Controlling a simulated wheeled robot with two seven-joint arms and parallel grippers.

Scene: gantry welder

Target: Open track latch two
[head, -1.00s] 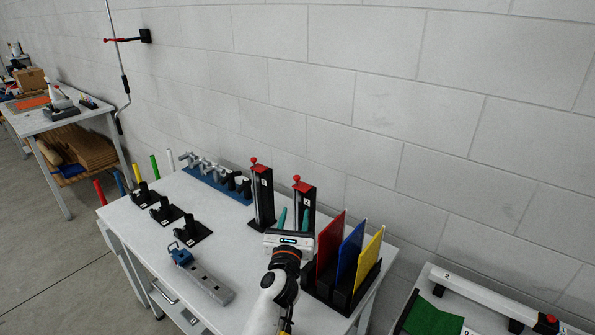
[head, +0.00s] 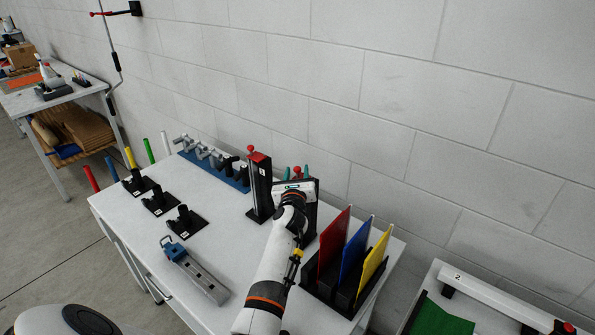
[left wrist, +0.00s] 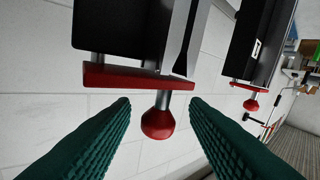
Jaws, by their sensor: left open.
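Two upright black track latches with red knobs stand at the back of the white table. The left latch (head: 261,190) is clear of my gripper; its red knob also shows at the right of the left wrist view (left wrist: 250,105). The right latch is partly hidden behind my left gripper (head: 297,172) in the head view. In the left wrist view, its red knob (left wrist: 157,124), on a short metal stem by a red bar (left wrist: 125,79), sits between my open teal fingers, with a gap on each side. I cannot read the latch numbers surely. My right gripper is out of view.
A black rack with red, blue and yellow panels (head: 356,249) stands close right of my left arm. Black holders (head: 186,222), a blue rack of metal fittings (head: 212,166) and a grey-blue device (head: 195,270) are to the left. The wall is close behind.

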